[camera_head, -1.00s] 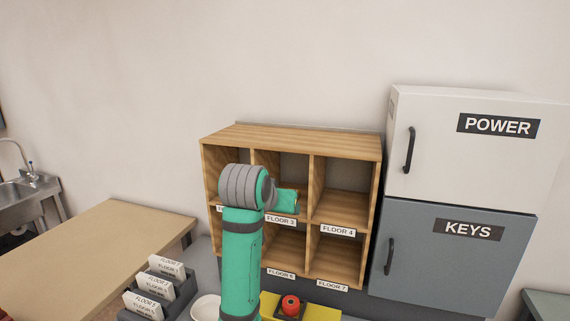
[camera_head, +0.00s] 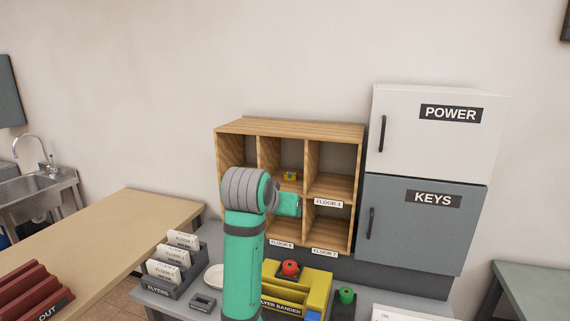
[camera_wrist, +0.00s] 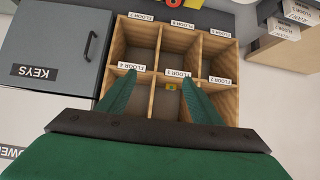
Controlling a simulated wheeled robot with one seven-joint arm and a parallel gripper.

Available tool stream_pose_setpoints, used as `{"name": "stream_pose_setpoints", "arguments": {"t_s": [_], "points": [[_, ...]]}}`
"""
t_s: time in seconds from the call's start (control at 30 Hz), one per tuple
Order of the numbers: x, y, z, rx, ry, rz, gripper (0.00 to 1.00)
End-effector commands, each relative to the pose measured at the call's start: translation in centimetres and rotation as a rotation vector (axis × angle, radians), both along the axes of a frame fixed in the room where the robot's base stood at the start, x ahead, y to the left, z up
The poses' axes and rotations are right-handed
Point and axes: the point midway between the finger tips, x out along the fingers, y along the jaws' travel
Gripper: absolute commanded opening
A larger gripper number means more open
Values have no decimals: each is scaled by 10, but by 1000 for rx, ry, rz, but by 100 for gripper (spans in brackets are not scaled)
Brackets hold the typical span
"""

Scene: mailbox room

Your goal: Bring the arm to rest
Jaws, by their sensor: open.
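My arm (camera_head: 243,255) stands upright in front of the wooden pigeonhole shelf in the head view, bent at its top towards the shelf. My gripper itself is hidden there behind the arm. In the wrist view my gripper (camera_wrist: 158,76) is open, its two green fingers spread apart with nothing between them. The wooden shelf (camera_head: 290,128) lies beyond the fingers and looks upside down in the wrist view (camera_wrist: 158,50).
A yellow flyer bander (camera_head: 318,285) with a red button (camera_head: 290,268), a green button (camera_head: 346,295), a white bowl (camera_head: 214,275) and a flyer rack (camera_head: 175,280) are on the grey counter. Cabinets (camera_head: 415,225) stand right of the shelf; a wooden table (camera_head: 100,235) is left.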

Motion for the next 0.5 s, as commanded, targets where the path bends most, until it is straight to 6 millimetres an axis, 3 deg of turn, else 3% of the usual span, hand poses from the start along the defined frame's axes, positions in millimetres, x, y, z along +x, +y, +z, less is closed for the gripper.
{"name": "stream_pose_setpoints", "arguments": {"t_s": [0.5], "points": [[8,-12,-86,-71,-24,21,59]]}}
